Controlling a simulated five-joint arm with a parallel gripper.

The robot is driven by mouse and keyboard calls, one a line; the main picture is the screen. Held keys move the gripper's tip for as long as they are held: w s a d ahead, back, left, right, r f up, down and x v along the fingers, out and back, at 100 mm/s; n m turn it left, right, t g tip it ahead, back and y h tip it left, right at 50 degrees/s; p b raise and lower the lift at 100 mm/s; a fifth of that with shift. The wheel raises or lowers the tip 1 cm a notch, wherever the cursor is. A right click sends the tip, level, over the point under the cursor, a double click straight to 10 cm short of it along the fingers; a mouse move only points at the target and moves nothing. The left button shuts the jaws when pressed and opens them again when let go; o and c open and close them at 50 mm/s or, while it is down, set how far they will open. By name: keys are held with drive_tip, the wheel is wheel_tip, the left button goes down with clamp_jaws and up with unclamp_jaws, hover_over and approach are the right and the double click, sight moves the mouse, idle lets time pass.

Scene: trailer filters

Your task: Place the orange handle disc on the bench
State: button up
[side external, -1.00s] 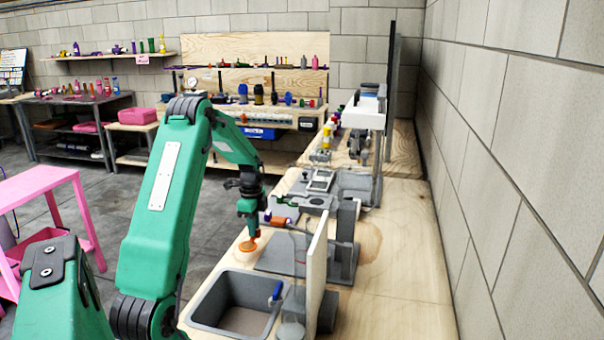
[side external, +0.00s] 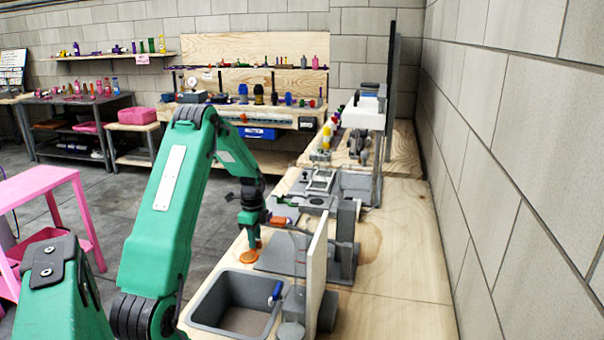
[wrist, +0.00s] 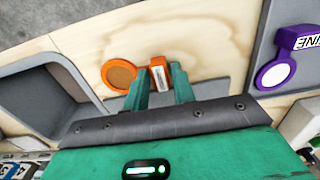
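The orange handle disc (side external: 249,257) is at the lower end of my gripper (side external: 252,238), very low over the wooden bench (side external: 385,285), left of the grey plate. I cannot tell whether it touches the bench. In the wrist view, its round part (wrist: 118,75) lies left of the fingers, and its labelled orange handle (wrist: 158,76) sits between the two green fingertips of my gripper (wrist: 160,80). The fingers appear closed on this handle. The bare wood of the bench (wrist: 90,35) shows around the disc.
A grey sink-like basin (side external: 235,305) is set in the bench, nearer the camera. A purple labelled disc (wrist: 276,74) lies on a grey plate at the right of the wrist view. An upright pale panel (side external: 316,265) stands right of the gripper. Bare bench lies farther right.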

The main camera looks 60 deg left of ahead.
drive_tip(key=shift+o, duration=0.9)
drive_tip(key=shift+r, duration=0.1)
wheel_tip(320, 180, up, 12)
idle(1.0)
